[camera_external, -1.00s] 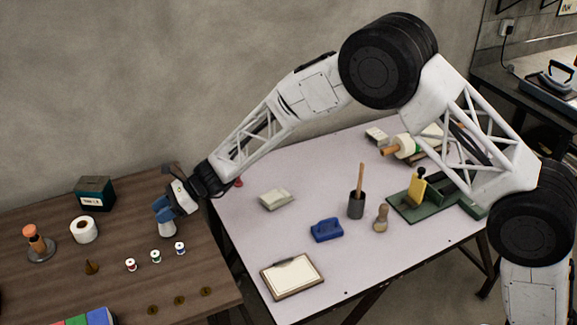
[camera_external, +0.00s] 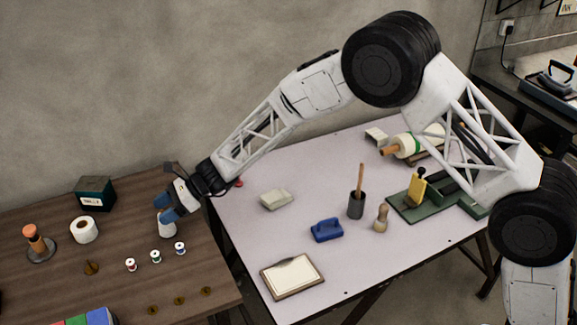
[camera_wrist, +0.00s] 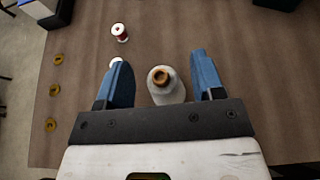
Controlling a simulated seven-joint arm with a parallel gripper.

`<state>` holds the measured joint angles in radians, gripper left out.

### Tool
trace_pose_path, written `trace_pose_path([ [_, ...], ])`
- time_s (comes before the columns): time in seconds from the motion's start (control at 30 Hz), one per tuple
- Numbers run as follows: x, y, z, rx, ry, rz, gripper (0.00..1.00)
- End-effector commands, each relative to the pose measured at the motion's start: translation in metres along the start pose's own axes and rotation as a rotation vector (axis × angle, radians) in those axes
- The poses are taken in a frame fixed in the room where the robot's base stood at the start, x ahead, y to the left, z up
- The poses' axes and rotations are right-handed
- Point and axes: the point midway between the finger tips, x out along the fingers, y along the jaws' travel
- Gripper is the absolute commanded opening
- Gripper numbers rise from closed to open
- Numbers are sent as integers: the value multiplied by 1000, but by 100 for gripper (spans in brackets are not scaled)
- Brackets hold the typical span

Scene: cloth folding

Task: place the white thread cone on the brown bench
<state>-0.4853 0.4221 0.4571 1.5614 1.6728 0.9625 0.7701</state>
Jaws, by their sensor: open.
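The white thread cone (camera_external: 166,224) stands upright on the brown bench (camera_external: 60,287), near the bench's right back part. In the wrist view the cone (camera_wrist: 165,90) shows its brown top, between the two blue fingers and apart from both. My gripper (camera_wrist: 158,82) is open, with a finger on each side of the cone. In the external view my gripper (camera_external: 172,209) is just above and around the cone's upper part, and its fingers partly hide the cone.
Several small thread spools, one of them red and white (camera_external: 130,265), stand in front of the cone. A white roll (camera_external: 84,229) and a dark box (camera_external: 95,194) stand to the left. A pale table (camera_external: 240,235) with tools adjoins on the right.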

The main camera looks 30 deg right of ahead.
Motion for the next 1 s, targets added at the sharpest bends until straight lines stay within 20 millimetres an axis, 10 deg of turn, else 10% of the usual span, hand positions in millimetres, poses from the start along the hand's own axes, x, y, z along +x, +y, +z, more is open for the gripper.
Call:
trace_pose_path([
  [0.6,-89,0,0,1,-1,-1,62],
  [1.0,-113,0,0,1,0,0,62],
])
